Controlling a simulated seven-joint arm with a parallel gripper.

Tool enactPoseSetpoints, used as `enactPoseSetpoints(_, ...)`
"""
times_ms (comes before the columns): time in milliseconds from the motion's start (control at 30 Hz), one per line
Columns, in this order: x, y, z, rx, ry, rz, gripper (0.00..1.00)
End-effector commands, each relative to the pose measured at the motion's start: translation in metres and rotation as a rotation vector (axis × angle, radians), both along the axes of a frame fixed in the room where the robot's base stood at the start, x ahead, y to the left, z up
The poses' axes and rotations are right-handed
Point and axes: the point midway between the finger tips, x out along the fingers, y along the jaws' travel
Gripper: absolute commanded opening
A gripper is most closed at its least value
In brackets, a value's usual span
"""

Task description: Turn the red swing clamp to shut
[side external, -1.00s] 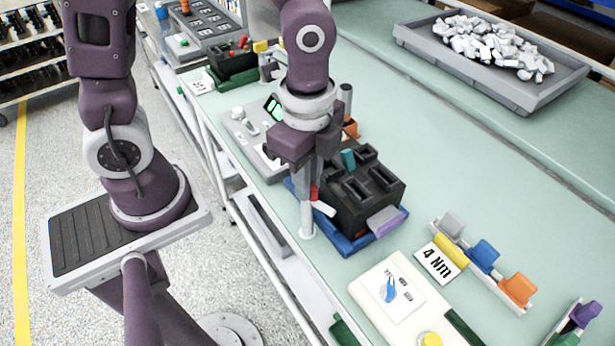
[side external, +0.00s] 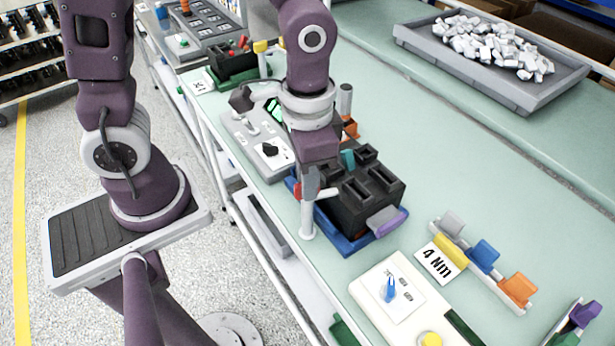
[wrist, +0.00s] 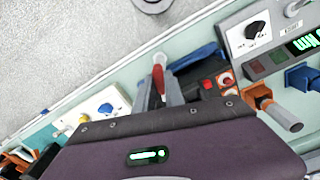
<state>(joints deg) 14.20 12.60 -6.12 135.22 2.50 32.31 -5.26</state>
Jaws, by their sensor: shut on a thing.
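The red swing clamp (side external: 309,187) is at the near left edge of the black breaker block (side external: 364,203), by a white post (side external: 307,222). The block sits on a blue fixture (side external: 352,242). My gripper (side external: 309,176) points down at the clamp and is shut on it. In the wrist view the red clamp lever (wrist: 159,74) shows between the two grey fingers of my gripper (wrist: 161,90). My fingers hide part of the clamp, so its exact angle is hard to tell.
A grey panel (side external: 243,128) with a black knob and lit display stands behind the fixture. A cream box (side external: 378,318) with a blue knob is in front. Coloured clips (side external: 484,256) stand at right. A grey tray (side external: 480,78) of white parts is at the back; the green tabletop between is clear.

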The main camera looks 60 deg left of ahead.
Motion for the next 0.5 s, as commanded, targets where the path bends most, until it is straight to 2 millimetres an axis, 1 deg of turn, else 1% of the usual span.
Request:
enactPoseSetpoints(200, 0.0008, -0.0006, 0.0009, -0.002, -0.004, 0.151, 0.0)
enactPoseSetpoints(500, 0.0009, -0.0006, 0.0009, -0.002, -0.004, 0.275, 0.0)
